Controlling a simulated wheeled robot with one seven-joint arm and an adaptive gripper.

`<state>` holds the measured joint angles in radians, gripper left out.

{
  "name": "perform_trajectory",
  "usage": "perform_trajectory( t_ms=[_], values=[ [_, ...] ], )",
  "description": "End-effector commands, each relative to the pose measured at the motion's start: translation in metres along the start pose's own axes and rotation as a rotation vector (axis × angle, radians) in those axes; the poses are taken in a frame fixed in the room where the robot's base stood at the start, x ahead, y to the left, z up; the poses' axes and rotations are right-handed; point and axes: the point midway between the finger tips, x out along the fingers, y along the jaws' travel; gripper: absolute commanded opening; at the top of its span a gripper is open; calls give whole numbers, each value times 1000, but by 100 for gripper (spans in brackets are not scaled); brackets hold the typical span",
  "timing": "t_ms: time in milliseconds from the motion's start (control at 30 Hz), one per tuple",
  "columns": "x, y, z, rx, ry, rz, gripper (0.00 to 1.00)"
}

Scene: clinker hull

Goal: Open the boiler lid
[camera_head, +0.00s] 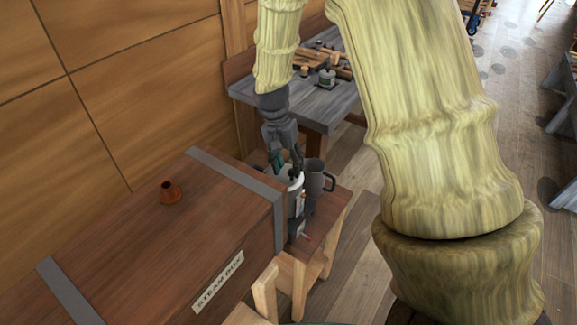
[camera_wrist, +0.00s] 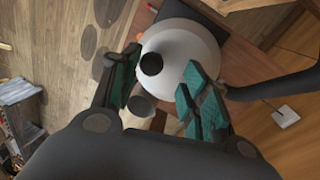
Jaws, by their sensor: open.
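My gripper (camera_head: 286,168) points down over the boiler top. In the wrist view my open gripper (camera_wrist: 160,68) has its green-padded fingers on either side of the knob, with gaps visible. The lid looks seated on the boiler. Whether a fingertip touches the lid cannot be told. My gripper hides part of the boiler top in the head view.
The brown steam box (camera_head: 130,250) with metal bands fills the lower left, an orange-brown fitting (camera_head: 170,193) on top. A black hose (camera_wrist: 270,85) runs at the right. A grey workbench (camera_head: 310,105) stands behind.

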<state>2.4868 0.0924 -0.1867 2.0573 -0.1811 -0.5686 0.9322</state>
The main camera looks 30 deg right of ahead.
Motion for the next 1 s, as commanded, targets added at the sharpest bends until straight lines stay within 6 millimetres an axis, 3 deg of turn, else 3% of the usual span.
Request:
perform_trajectory(
  t_ms=[167,567,800,1000],
  values=[
    [9,6,2,4,2,-4,45],
    [16,1,0,2,1,-1,45],
    [16,2,-1,3,0,-1,2],
    [16,1,1,3,-1,1,0]
  ],
)
